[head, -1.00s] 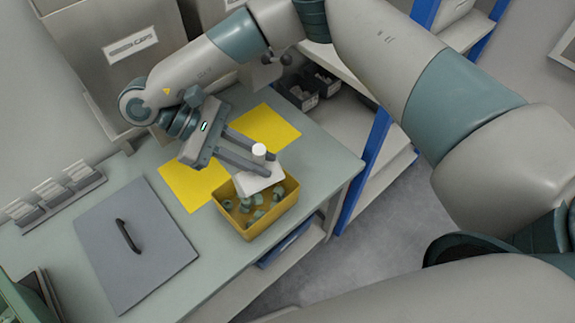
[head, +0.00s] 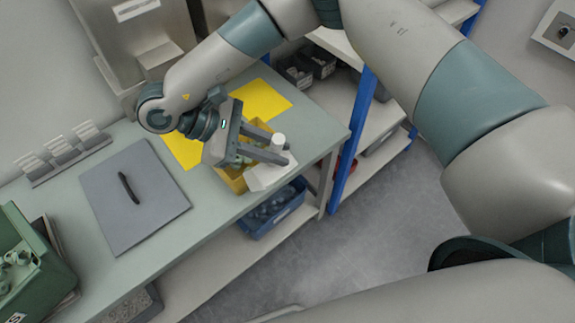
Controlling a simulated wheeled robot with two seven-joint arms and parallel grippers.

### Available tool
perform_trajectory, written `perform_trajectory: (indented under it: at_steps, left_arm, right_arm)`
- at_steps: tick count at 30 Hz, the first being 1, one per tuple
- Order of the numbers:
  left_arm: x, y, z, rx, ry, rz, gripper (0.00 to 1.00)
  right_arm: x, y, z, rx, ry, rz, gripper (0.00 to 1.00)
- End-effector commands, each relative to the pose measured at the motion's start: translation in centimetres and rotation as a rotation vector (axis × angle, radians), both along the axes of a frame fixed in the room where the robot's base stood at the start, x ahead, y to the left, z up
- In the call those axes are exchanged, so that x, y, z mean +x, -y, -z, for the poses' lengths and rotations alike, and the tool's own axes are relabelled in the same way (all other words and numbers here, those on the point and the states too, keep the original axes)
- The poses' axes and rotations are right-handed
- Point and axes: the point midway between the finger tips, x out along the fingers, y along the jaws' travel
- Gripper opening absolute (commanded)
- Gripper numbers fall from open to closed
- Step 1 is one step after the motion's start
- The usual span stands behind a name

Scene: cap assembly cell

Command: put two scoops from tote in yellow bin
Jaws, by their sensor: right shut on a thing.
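My right gripper (head: 272,149) is shut on a white scoop (head: 268,176), its round white end (head: 278,141) showing between the fingers. The scoop is over the right part of the yellow bin (head: 234,181) and looks tilted. Gripper and scoop hide most of the bin's inside, so I cannot tell what lies in the scoop. A green tote (head: 45,272) at the lower left holds pale and greenish pieces. My left gripper is not in view.
The bench (head: 215,215) bears a grey panel with a dark handle (head: 132,200) and yellow mats (head: 262,100). A blue bin (head: 272,212) sits on the shelf below. A blue rack post (head: 352,150) stands right of the bench.

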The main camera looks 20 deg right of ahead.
Motion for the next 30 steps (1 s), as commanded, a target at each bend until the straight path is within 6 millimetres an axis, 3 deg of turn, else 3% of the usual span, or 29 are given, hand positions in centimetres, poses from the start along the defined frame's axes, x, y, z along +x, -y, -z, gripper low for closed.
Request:
perform_trajectory:
  at_steps: [14,21,30]
  left_arm:
    - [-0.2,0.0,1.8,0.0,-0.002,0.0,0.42]
    - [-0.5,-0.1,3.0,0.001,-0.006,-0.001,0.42]
    - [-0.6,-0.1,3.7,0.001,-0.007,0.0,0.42]
  right_arm:
    - [2.6,4.2,1.1,-0.01,0.008,-0.403,0.0]
    - [3.8,6.6,1.3,-0.018,0.007,-0.691,0.0]
    - [4.0,8.0,1.1,-0.015,-0.005,-0.929,0.0]
